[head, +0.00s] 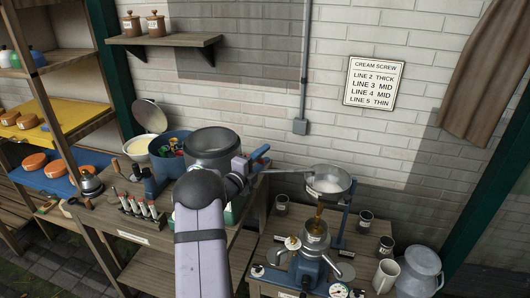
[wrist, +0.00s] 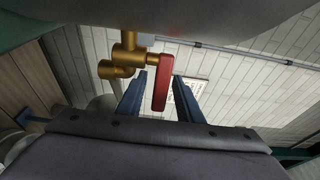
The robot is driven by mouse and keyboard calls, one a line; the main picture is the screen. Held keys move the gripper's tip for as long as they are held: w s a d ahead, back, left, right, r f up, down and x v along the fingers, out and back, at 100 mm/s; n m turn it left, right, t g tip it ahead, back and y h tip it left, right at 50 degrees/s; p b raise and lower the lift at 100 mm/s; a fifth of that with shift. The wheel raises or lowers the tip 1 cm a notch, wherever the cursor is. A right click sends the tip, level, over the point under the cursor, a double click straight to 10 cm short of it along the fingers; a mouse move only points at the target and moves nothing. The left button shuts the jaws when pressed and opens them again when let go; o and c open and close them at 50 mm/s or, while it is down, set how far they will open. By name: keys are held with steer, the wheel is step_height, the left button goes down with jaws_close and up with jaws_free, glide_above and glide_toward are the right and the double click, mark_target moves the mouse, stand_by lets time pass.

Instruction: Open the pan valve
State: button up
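The pan (head: 345,187) is a grey metal bowl on a blue stand and holds pale liquid. A brass-coloured part (head: 319,213) shows below it, above the separator's top bowl (head: 316,232). In the wrist view the brass valve (wrist: 128,50) hangs under the pan's grey underside (wrist: 200,15). Its red lever (wrist: 162,85) points down in the picture. My gripper (wrist: 161,75) is open, with its two blue fingers on either side of the lever in the picture and gaps showing. I cannot tell how deep the lever sits between them. In the head view my gripper (head: 262,155) is left of the pan.
The separator (head: 310,265) stands on a low wooden bench with small dark jars, a cream mug (head: 386,276) and a grey churn (head: 420,270) beside it. A blue tub (head: 160,165) and tools crowd the left bench. A wall sign (head: 373,82) hangs behind.

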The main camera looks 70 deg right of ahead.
steer(key=shift+s+d, duration=0.15)
steer(key=shift+d, duration=0.45)
jaws_close()
steer(key=shift+f, duration=0.1)
